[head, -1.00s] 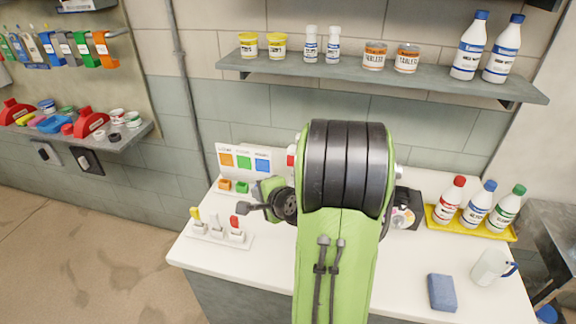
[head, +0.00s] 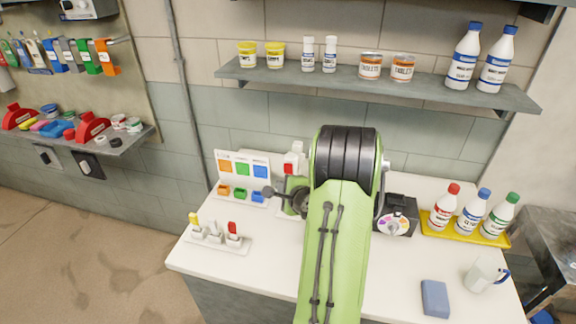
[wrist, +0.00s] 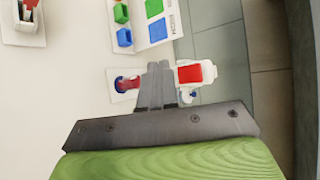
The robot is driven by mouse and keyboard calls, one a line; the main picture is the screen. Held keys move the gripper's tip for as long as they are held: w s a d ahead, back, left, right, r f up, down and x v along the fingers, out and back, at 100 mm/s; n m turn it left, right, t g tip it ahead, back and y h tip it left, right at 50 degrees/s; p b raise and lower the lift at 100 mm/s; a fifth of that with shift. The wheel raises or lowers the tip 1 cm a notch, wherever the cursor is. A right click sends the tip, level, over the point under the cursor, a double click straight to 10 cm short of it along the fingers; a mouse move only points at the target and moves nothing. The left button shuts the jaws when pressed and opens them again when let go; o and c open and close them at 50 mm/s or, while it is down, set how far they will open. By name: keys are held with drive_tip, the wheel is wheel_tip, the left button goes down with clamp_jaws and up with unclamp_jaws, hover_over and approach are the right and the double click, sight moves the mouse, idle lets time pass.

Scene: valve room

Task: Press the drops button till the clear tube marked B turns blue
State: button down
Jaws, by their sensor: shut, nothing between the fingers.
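A white unit with a red panel (head: 291,166) stands at the back of the counter; it also shows in the wrist view (wrist: 196,73), just right of my fingers. In the wrist view a small round red and dark blue piece (wrist: 128,85) sits on a white base left of my fingers. I cannot tell whether it is the button or a tube. My gripper (wrist: 157,68) is shut and empty, its tips over the gap between these two. Contact cannot be told. In the head view my arm hides the fingers. No mark B is readable.
Left of the unit are a colour card (head: 242,168) and orange, green and blue blocks (head: 240,193). A switch plate (head: 216,237) stands front left. A dark device with a colour disc (head: 394,222), a bottle tray (head: 465,234), a mug (head: 482,274) and a blue sponge (head: 435,298) are right.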

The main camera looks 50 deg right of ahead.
drive_tip(key=shift+w+d+p, duration=0.2)
drive_tip(key=shift+w+d, duration=0.1)
drive_tip(key=shift+d, duration=0.3)
drive_tip(key=shift+w+d+p, duration=0.15)
drive_tip(key=shift+w+d, duration=0.15)
drive_tip(key=shift+d, duration=0.3)
drive_tip(key=shift+w+d+p, duration=0.2)
drive_tip(key=shift+w+d, duration=0.1)
drive_tip(key=shift+d, duration=0.3)
idle(0.6)
drive_tip(key=shift+w+d, duration=0.2)
drive_tip(key=shift+d, duration=0.15)
drive_tip(key=shift+w+d, duration=0.25)
drive_tip(key=shift+d, duration=0.2)
idle(0.8)
drive_tip(key=shift+s+a, duration=0.1)
drive_tip(key=shift+s+a+b, duration=0.35)
drive_tip(key=shift+a+b, duration=0.1)
drive_tip(key=shift+a, duration=0.3)
drive_tip(key=shift+s+a+b, duration=0.4)
drive_tip(key=shift+a, duration=0.35)
drive_tip(key=shift+s+a+b, duration=0.35)
drive_tip(key=shift+a+b, duration=0.05)
drive_tip(key=shift+a, duration=0.3)
drive_tip(key=shift+s+a+b, duration=0.4)
drive_tip(key=shift+a, duration=0.35)
